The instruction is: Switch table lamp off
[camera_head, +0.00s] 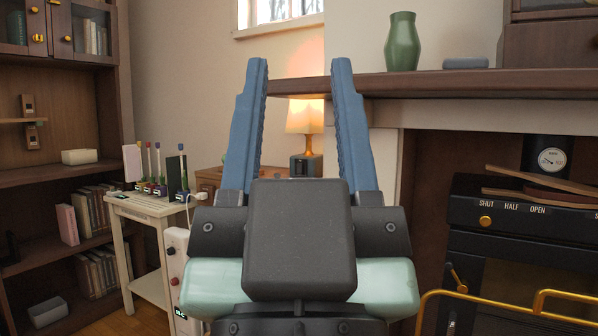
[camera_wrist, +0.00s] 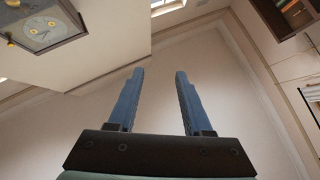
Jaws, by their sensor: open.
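The table lamp (camera_head: 304,130) stands in the back corner, seen between my gripper's fingers in the head view. Its cream shade glows, with a warm patch of light on the wall above. Its dark base (camera_head: 306,165) rests on a brown wooden cabinet (camera_head: 209,178). My gripper (camera_head: 299,62) is open and empty, its two blue fingers raised. It is nearer to me than the lamp and apart from it. In the wrist view, my gripper (camera_wrist: 160,72) points toward bare wall and ceiling, and the lamp does not show. My gripper hides part of the cabinet; no switch can be made out.
A wooden mantel shelf (camera_head: 440,84) with a green vase (camera_head: 402,42) juts in at right. Below it is a black stove (camera_head: 520,250) with a brass rail (camera_head: 510,295). A small side table (camera_head: 150,207) and a bookcase (camera_head: 60,150) stand at left. Some wooden floor shows at lower left.

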